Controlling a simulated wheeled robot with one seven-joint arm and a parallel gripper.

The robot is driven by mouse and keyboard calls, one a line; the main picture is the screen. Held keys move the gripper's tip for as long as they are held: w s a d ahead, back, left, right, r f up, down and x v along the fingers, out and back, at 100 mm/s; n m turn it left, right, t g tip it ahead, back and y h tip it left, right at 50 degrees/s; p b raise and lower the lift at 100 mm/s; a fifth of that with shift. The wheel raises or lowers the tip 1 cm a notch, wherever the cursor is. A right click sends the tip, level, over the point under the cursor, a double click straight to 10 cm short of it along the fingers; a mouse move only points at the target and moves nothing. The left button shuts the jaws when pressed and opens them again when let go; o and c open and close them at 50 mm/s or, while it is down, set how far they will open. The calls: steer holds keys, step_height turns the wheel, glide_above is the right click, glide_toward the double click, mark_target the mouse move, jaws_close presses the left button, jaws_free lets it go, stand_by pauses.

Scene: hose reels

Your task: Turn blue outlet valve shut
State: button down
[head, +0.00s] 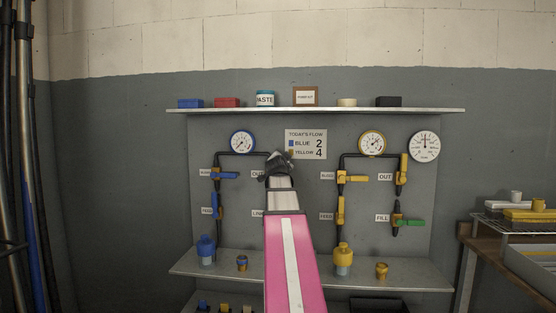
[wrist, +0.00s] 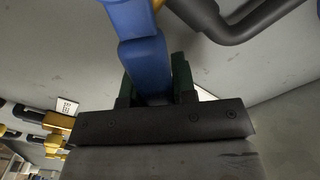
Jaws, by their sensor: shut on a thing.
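The blue outlet valve's handle (wrist: 143,58) shows large in the wrist view, running up from between my green fingers to a brass fitting (wrist: 158,5). My gripper (wrist: 154,80) is shut on this handle. In the head view my gripper (head: 279,163) is at the wall panel, beside a partly covered OUT label (head: 257,174). There my gripper hides the valve, so I cannot tell the handle's angle to its pipe.
A blue valve (head: 224,175) sits to the left, below the blue-rimmed gauge (head: 242,141). Yellow valves (head: 352,178) and a green-handled one (head: 410,223) are to the right. A shelf (head: 400,284) with bottles runs below, and another shelf (head: 330,110) above. A table stands far right.

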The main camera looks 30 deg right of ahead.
step_height(320, 180, down, 7)
steer(key=s+d+m, duration=0.1)
steer(key=d+m, duration=0.1)
steer(key=m, duration=0.8)
steer(key=shift+s+d+r, duration=0.15)
steer(key=shift+s+d, duration=0.05)
steer(key=shift+s, duration=0.2)
steer(key=c, duration=0.9)
jaws_free()
steer(key=v, duration=1)
steer(key=shift+s+a, duration=0.25)
steer(key=shift+s, duration=0.05)
